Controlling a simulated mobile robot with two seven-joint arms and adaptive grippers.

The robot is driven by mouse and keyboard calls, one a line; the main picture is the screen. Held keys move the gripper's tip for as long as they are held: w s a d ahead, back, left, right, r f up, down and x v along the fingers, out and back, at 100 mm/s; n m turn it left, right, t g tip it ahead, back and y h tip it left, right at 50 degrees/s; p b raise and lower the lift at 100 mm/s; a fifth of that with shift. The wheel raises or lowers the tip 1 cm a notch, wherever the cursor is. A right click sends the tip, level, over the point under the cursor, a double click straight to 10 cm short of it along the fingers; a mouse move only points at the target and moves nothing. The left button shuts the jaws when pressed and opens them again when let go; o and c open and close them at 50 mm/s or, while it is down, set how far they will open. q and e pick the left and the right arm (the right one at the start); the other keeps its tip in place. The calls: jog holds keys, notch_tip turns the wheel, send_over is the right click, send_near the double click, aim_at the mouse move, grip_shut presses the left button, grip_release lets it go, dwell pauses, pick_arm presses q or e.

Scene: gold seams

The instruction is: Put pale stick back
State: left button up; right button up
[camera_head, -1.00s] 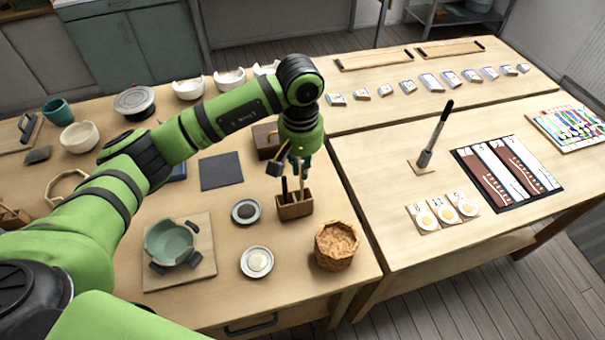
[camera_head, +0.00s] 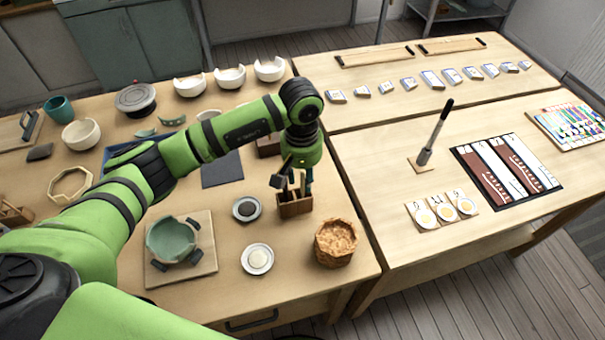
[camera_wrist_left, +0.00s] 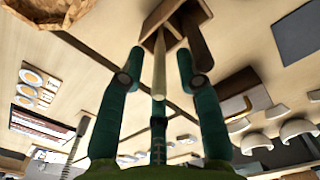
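A small wooden holder (camera_head: 294,210) stands near the front right of the left table; it also shows at the top of the left wrist view (camera_wrist_left: 155,20). The pale stick (camera_wrist_left: 159,70) runs from the holder down between the fingers of my left gripper (camera_wrist_left: 159,62). Gaps show between the stick and both teal fingers, so the gripper looks open around it. In the head view the left gripper (camera_head: 294,178) is just above the holder and partly hides the sticks. A darker stick (camera_wrist_left: 198,38) stands beside the pale one. My right gripper is not seen.
A crumpled brown pot (camera_head: 336,243), a white dish (camera_head: 257,259) and a dark dish (camera_head: 246,209) are close to the holder. A green bowl (camera_head: 170,240) sits on a board at left. A dark box (camera_head: 267,141) stands behind. The right table's near-left area is clear.

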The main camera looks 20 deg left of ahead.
pick_arm(q)
jog(key=shift+r, duration=0.1)
jog(key=shift+w+r, duration=0.1)
jog(key=shift+r, duration=0.15)
notch_tip(320, 180, up, 11)
jog(key=b, duration=0.4)
jog(key=shift+a+f, duration=0.1)
jog(key=shift+f, duration=0.1)
jog(key=shift+r, duration=0.45)
